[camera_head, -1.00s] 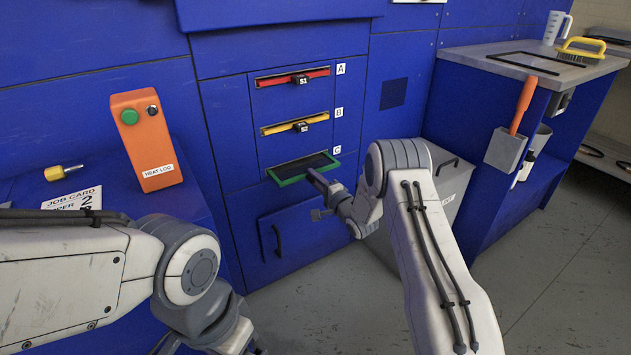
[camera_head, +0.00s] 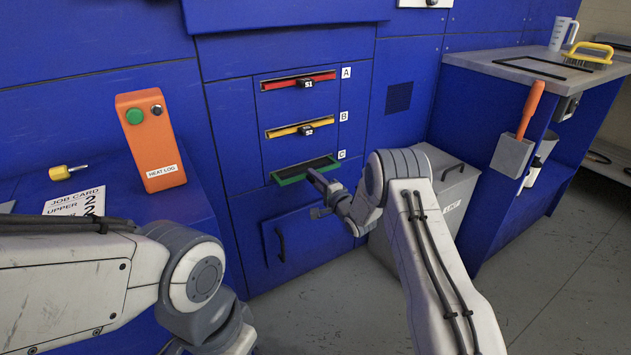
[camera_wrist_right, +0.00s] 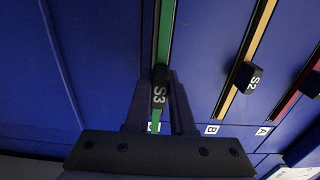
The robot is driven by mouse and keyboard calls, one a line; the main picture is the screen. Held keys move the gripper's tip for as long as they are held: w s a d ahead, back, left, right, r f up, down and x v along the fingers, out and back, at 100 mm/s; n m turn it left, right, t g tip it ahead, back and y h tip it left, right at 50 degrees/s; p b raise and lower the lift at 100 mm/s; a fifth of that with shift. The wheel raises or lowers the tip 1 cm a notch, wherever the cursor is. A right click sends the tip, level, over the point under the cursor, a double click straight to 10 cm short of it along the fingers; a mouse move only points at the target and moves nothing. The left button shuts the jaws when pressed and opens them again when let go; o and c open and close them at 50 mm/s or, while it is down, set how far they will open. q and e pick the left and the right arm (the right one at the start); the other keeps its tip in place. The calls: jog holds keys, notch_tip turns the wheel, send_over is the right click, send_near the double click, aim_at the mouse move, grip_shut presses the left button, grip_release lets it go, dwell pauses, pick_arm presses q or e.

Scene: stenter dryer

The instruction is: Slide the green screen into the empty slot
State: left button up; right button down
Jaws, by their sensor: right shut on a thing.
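The green screen (camera_head: 304,170) sits partly in slot C, the lowest of three slots, with its green front edge and some dark mesh sticking out. In the right wrist view it is a green strip (camera_wrist_right: 165,35) with a black handle tab marked S3 (camera_wrist_right: 159,95). My right gripper (camera_head: 317,181) is at the screen's front edge; in the wrist view its fingers (camera_wrist_right: 160,104) are shut on the S3 tab. My left arm enters at lower left, its fingertips out of the picture.
The red screen S1 (camera_head: 306,82) and yellow screen S2 (camera_head: 303,128) fill slots A and B above. Below is a blue door with a handle (camera_head: 280,244). A grey bin (camera_head: 458,195) stands right of my right forearm. An orange heat log box (camera_head: 150,140) stands left.

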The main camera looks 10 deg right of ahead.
jog(key=shift+b+x, duration=1.15)
jog(key=shift+x, duration=1.15)
jog(key=c, duration=0.7)
grip_release()
jog(key=shift+s+d, duration=0.1)
jog(key=shift+s, duration=0.15)
jog(key=p+v, duration=0.4)
jog(key=v, duration=0.6)
